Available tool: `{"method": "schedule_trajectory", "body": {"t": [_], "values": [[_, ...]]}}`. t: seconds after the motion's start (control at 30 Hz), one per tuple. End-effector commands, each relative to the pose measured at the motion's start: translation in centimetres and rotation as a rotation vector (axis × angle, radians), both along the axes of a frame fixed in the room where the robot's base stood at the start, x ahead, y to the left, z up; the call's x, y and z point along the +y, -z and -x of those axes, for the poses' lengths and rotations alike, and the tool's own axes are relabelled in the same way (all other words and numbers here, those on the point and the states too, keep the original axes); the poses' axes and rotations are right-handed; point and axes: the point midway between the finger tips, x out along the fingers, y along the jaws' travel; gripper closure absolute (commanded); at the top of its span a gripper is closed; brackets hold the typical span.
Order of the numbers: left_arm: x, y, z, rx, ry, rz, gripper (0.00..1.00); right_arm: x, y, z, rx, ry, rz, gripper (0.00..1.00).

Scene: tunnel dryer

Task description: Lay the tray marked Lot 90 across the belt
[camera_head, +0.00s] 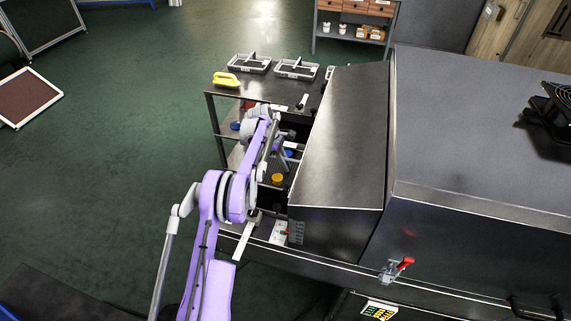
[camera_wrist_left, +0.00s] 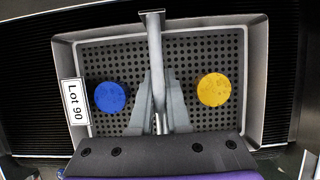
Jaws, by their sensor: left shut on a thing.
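The tray marked Lot 90 (camera_wrist_left: 256,90) is a grey metal tray with a perforated floor, seen from above in the left wrist view. Its white label (camera_wrist_left: 74,101) is on the left side. A blue disc (camera_wrist_left: 110,97) and a yellow disc (camera_wrist_left: 213,89) lie in it, either side of a central bar handle (camera_wrist_left: 153,45). My left gripper (camera_wrist_left: 159,122) is shut on this handle. The dark ribbed belt (camera_wrist_left: 28,85) shows on both sides of the tray; I cannot tell if they touch. In the head view my left arm hides much of the tray by the dryer mouth. My right gripper is out of view.
The dryer hood (camera_head: 335,130) stands close on the right of my left arm. A dark table (camera_head: 270,87) behind holds two more trays (camera_head: 249,64) (camera_head: 296,69) and a yellow object (camera_head: 226,79). Open floor lies left.

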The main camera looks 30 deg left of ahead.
Motion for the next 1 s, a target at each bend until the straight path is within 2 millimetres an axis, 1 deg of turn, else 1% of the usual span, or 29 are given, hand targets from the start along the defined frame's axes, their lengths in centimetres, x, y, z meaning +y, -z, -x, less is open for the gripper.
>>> {"method": "schedule_trajectory", "body": {"t": [0.2,0.23,0.37,0.4,0.63,0.77,0.87,1.0], "values": [[0.0,0.4,0.0,0.001,0.000,0.000,1.00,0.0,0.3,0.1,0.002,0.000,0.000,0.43],[0.0,0.4,0.0,0.000,0.000,0.000,0.80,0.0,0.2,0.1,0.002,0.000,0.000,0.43],[0.0,0.3,0.0,0.000,0.000,0.000,0.57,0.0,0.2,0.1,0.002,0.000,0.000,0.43],[0.0,0.3,0.0,0.000,0.000,0.000,0.56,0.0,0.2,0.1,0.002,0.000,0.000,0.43],[0.0,0.3,0.0,0.000,0.000,0.000,0.56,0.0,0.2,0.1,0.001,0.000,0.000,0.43],[0.2,-0.4,0.0,0.000,0.000,0.000,0.56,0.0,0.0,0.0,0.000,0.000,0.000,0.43],[0.7,-1.7,0.2,-0.001,0.000,0.000,0.56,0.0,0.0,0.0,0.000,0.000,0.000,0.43],[1.9,-4.6,0.4,0.000,-0.002,0.000,0.56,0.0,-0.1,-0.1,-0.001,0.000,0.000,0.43]]}}
